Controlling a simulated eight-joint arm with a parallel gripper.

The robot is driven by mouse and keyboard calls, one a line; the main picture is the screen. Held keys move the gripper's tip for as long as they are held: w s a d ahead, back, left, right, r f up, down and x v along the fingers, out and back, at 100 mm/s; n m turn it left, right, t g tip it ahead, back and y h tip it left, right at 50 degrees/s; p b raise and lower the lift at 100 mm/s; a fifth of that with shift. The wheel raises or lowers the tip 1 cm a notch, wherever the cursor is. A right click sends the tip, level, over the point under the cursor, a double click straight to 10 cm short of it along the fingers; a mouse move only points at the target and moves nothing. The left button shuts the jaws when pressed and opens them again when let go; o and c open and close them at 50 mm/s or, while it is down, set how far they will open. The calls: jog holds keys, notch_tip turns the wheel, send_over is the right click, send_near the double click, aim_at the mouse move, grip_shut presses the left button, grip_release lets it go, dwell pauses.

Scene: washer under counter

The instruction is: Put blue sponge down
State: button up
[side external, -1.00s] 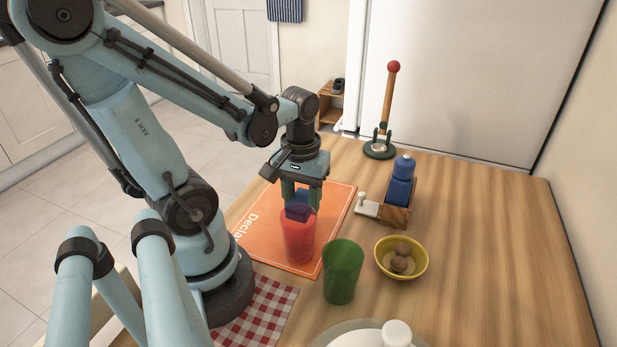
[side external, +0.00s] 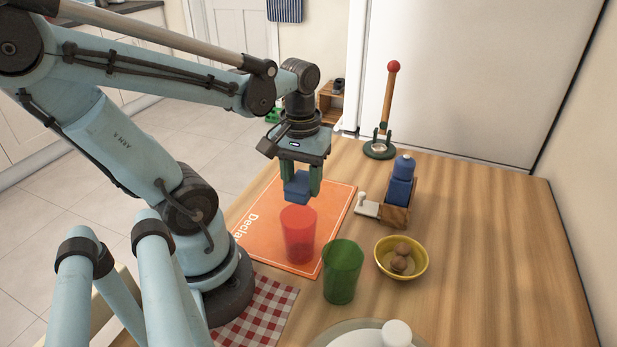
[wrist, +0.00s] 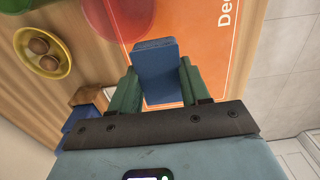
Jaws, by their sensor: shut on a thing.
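My gripper (side external: 301,189) is shut on the blue sponge (side external: 297,187) and holds it in the air just above and behind the red cup (side external: 298,233). In the wrist view the sponge (wrist: 158,70) sits between the two green fingers (wrist: 158,88). The red cup stands upright on the orange mat (side external: 260,230) and is apart from the sponge. In the wrist view part of the red cup (wrist: 118,15) shows beyond the sponge.
A green cup (side external: 342,272) stands right of the red cup. A yellow bowl (side external: 401,258) holds brown round things. A wooden block with blue items (side external: 399,190) and a red-topped stand (side external: 388,110) are farther back. The table's right side is clear.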

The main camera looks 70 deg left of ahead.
jog(key=shift+r, duration=0.1)
dwell(0.5)
jog(key=w+a+r, duration=0.1)
jog(key=w+a, duration=0.2)
jog(key=w, duration=0.5)
jog(key=w+a+r, duration=0.1)
jog(key=w+a, duration=0.2)
jog(key=w, duration=0.6)
send_over(335, 167)
notch_tip(335, 167, down, 7)
jog(key=shift+f, duration=2.1)
jog(key=shift+f, duration=0.1)
jog(key=o, duration=1.3)
